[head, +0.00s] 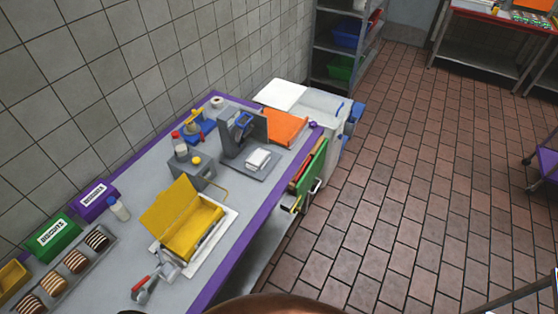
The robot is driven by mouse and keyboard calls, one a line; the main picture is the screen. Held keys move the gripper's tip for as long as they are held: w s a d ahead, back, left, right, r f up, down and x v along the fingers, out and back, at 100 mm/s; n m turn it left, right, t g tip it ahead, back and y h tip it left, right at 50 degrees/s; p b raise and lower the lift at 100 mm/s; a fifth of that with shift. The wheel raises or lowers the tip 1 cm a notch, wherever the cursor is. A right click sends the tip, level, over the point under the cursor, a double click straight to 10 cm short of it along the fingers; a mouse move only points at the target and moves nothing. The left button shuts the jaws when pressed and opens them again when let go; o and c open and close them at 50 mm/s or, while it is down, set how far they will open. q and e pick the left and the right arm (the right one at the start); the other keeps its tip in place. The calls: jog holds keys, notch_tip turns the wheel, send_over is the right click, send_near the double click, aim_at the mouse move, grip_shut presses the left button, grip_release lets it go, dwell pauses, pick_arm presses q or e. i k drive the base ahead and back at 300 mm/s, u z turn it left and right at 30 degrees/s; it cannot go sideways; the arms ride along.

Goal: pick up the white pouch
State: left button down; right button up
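A small white item (258,159), which looks like the white pouch, lies on the flat grey base of an upright grey device (238,138) toward the far end of the table. It looks like a small stack or folded packet, too small to make out in detail. Neither of my grippers shows in the head view, and nothing is seen touching the white item.
The grey table has a purple edge (236,268). An open yellow box (196,228) sits on a white tray nearer me.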

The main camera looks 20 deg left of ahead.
aim_at(258, 158)
jog(key=z, duration=0.6)
jog(key=i, duration=0.9)
jog(key=u, duration=2.55)
